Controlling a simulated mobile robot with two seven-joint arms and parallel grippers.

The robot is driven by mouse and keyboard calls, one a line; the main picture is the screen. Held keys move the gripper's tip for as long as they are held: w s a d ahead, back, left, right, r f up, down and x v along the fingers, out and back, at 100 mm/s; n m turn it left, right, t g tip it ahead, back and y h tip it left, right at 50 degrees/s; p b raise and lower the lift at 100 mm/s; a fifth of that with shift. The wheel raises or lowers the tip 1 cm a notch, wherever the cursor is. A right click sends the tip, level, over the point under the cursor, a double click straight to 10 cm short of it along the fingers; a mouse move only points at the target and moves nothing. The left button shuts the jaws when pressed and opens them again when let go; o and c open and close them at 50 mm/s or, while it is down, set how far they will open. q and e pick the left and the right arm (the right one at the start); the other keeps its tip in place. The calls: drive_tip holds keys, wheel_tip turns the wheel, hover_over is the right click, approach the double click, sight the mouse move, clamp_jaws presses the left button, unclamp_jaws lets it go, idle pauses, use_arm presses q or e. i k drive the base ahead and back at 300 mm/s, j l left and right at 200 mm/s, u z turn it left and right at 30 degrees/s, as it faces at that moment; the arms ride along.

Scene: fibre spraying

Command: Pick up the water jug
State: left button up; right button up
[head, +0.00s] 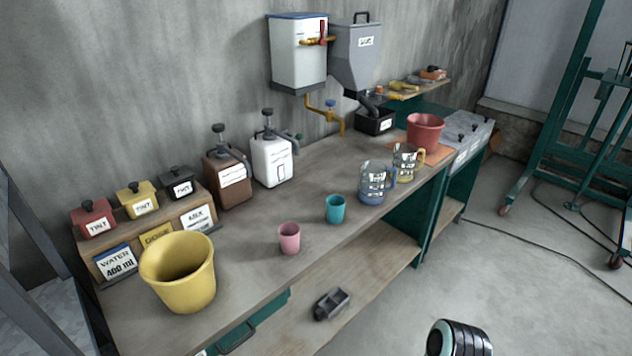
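Two clear measuring jugs stand upright near the front edge of the workbench (255,256), right of its middle. The nearer jug (372,186) has a blue handle and a bluish lower part; white markings show on its side. The other jug (404,162), just behind it to the right, has a yellow handle. I cannot read which one is labelled for water. Neither of my grippers is in view, and nothing touches the jugs. A dark ringed part at the bottom right looks like a link of mine.
A teal cup (335,209) and a pink cup (289,239) stand left of the jugs. A red bucket (424,131) stands behind them, and a yellow bucket (178,272) at the near left. Pump containers (271,163) line the wall. The floor at right is mostly open.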

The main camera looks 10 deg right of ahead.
sight(373, 175)
drive_tip(key=l+u, duration=0.2)
drive_tip(key=u, duration=0.25)
drive_tip(key=i+l+u, duration=0.1)
drive_tip(key=u, duration=0.4)
drive_tip(key=l+u, duration=0.3)
drive_tip(key=u, duration=0.15)
drive_tip(key=l+u, duration=0.25)
drive_tip(key=k+l+u, duration=0.15)
drive_tip(key=l+u, duration=0.15)
drive_tip(key=k+l+u, duration=0.1)
drive_tip(key=l+u, duration=0.15)
drive_tip(key=l, duration=0.15)
drive_tip(key=k+l+u, duration=0.2)
drive_tip(key=l, duration=0.3)
drive_tip(key=k+l+u, duration=0.25)
drive_tip(key=l, duration=0.2)
drive_tip(key=k+l, duration=0.65)
drive_tip(key=l, duration=0.25)
drive_tip(key=u, duration=0.05)
